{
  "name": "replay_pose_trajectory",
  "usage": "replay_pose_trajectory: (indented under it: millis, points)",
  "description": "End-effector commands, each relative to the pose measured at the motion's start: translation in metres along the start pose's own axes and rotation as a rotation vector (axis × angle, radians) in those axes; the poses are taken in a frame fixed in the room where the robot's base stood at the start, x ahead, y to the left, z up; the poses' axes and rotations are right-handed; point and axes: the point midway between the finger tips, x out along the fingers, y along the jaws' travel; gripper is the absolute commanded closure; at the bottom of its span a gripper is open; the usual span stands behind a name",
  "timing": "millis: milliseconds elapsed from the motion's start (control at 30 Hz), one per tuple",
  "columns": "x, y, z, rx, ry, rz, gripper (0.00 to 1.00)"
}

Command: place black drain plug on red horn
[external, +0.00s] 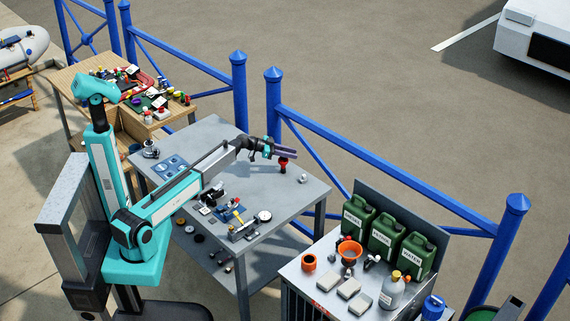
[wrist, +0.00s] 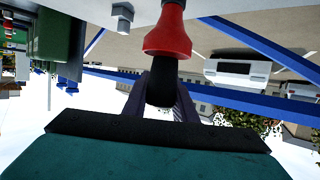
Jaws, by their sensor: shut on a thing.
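My gripper (external: 286,152) reaches over the right part of the grey table and is shut on the black drain plug. In the wrist view, which is upside down, the dark plug (wrist: 162,82) sits between the fingers (wrist: 168,100). The red horn (external: 283,162) stands upright near the table's right edge, just below my fingers. In the wrist view the red horn (wrist: 168,38) has its wide end towards the plug, and the two overlap. I cannot tell whether they touch. In the external view the fingers hide the plug.
A small grey fitting (external: 303,178) stands beside the horn on the grey table (external: 235,165). Several tools and small parts lie at the table's front left. Green jerrycans (external: 385,237) stand on a bench at the right. A blue railing (external: 385,185) runs behind.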

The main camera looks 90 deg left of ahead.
Motion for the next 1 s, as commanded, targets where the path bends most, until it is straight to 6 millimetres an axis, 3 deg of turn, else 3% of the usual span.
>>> replay_pose_trajectory:
  millis: [467, 500, 567, 1000]
  points:
    - [0.0012, -0.0001, 0.0032, 0.001, 0.001, 0.0, 0.97]
    - [0.0008, 0.0, 0.0022, 0.001, 0.0, 0.0, 0.68]
    - [0.0008, 0.0, 0.0021, 0.001, 0.0, 0.0, 0.58]
    - [0.0003, -0.0001, 0.0008, 0.0, 0.0, 0.0, 0.56]
